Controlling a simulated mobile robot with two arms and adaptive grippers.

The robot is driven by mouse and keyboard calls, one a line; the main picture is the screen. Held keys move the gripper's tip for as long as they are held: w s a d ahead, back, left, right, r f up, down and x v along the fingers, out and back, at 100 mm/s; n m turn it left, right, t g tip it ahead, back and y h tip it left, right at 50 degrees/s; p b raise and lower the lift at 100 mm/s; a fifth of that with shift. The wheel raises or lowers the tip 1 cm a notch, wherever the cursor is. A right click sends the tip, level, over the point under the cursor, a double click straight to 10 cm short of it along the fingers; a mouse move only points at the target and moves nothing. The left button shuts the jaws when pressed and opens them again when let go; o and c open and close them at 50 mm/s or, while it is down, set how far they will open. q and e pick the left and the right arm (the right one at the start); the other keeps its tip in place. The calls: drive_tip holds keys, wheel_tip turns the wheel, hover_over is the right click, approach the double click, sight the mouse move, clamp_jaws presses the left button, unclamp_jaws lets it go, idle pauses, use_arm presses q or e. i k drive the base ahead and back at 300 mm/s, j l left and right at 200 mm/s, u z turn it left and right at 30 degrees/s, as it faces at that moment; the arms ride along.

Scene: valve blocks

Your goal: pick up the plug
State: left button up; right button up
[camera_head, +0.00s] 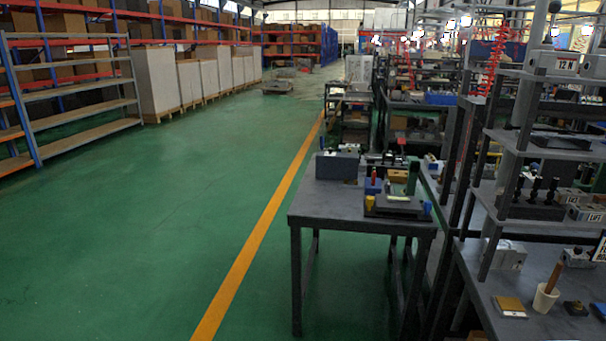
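Neither of my grippers is in the head view. I cannot make out which thing is the plug; the small parts are too far away to tell. A dark grey table (326,201) stands right of the middle, some way off. On it are a dark block (337,166) at the back left, a small blue and red part (373,183), and a flat grey fixture (396,209) with yellow and blue ends at the front right. A green upright piece (413,176) stands behind the fixture.
A shelved workbench (530,310) fills the right side. It carries a white cup (545,297) with a brown handle in it and several small parts. Metal shelving (75,95) lines the left. The green floor (130,240) left of the yellow line (262,225) is clear.

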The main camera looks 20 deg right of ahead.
sight(578, 304)
drive_tip(key=i+z, duration=0.25)
drive_tip(key=z, duration=0.25)
drive_tip(key=i+j+z, duration=0.1)
drive_tip(key=z, duration=0.4)
drive_tip(key=i+j+z, duration=0.2)
drive_tip(key=z, duration=0.3)
drive_tip(key=i+j+z, duration=0.25)
drive_tip(key=z, duration=0.25)
drive_tip(key=i+j+z, duration=0.1)
drive_tip(key=j+z, duration=0.25)
drive_tip(key=z, duration=0.15)
